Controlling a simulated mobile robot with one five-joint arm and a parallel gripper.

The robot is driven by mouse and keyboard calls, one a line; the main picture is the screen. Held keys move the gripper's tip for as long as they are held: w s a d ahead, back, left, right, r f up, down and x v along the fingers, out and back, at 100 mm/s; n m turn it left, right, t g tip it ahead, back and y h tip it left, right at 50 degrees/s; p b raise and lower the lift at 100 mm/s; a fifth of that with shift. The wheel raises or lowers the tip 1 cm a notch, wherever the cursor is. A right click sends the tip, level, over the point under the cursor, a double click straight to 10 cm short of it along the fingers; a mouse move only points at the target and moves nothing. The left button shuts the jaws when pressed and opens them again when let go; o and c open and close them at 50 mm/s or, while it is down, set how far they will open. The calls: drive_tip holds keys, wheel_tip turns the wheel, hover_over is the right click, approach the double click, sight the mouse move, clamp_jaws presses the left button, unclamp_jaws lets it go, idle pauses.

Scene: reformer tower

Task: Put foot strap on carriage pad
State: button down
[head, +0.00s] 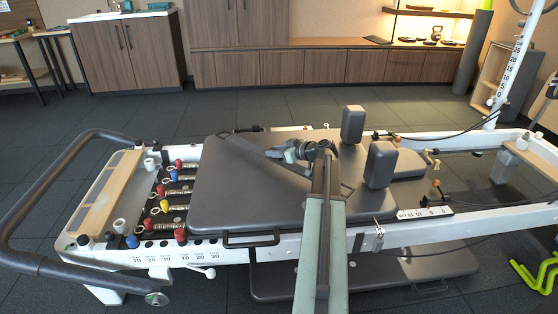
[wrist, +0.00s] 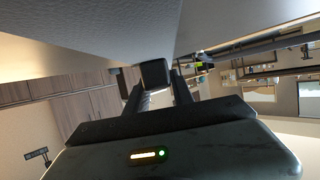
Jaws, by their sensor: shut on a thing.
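The carriage pad (head: 260,195) is a wide, dark grey cushion in the middle of the reformer in the head view. My gripper (head: 278,154) is low over the pad's far middle part, reaching in from the right. It is shut on the foot strap, a dark strip (head: 250,149) that runs from the fingers toward the pad's far left corner. In the wrist view a dark block-like end of the strap (wrist: 153,74) sits between the two fingers (wrist: 157,92). I cannot tell whether the strap touches the pad.
Two upright shoulder blocks (head: 381,165) (head: 352,124) stand on the pad's right side. Springs with coloured knobs (head: 164,206) lie left of the pad. A dark foot bar (head: 50,180) curves around the left end. A white pole (head: 512,65) rises at the right.

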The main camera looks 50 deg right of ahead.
drive_tip(key=shift+s+d, duration=0.15)
drive_tip(key=shift+d, duration=0.6)
wheel_tip(320, 180, down, 4)
drive_tip(key=b, duration=0.4)
drive_tip(key=shift+r, duration=0.2)
drive_tip(key=shift+f, duration=0.15)
drive_tip(key=c, duration=1.1)
unclamp_jaws()
